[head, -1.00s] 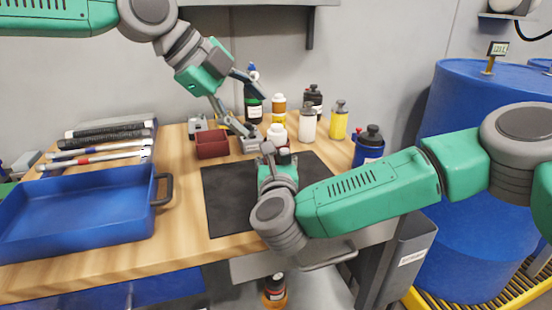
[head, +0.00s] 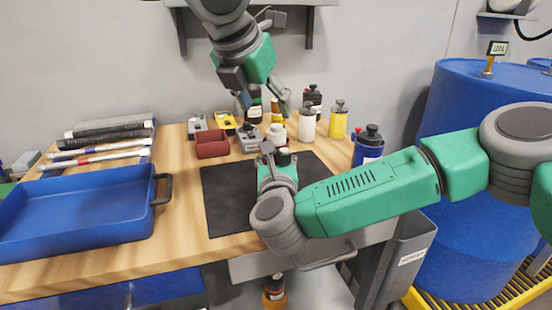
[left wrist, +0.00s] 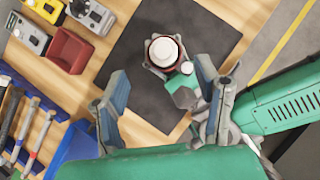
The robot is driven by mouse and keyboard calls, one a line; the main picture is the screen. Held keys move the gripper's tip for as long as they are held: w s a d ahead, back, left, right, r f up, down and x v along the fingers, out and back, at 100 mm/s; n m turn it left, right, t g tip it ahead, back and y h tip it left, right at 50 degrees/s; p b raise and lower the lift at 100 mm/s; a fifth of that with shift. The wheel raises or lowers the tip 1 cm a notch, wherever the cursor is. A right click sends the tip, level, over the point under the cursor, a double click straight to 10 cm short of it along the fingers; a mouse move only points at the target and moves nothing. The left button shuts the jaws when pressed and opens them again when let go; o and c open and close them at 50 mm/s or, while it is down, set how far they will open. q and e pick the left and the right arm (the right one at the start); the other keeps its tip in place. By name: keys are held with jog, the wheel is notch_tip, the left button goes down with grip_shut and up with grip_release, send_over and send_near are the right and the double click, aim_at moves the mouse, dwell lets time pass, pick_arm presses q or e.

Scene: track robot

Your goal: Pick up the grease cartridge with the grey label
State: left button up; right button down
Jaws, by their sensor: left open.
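My left gripper (head: 266,102) is open and empty above the back of the bench. Its two fingers (left wrist: 160,105) show spread in the left wrist view. No grey label is readable, so I cannot tell which thing is the grease cartridge.
Several bottles, including a yellow one (head: 338,122) and a blue one (head: 368,146), stand at the back right. A blue tray (head: 75,215) and long tools (head: 105,143) fill the left.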

aim_at(275, 126)
pick_arm(q)
jog(key=x, duration=0.7)
jog(key=shift+d+f, duration=0.1)
grip_shut()
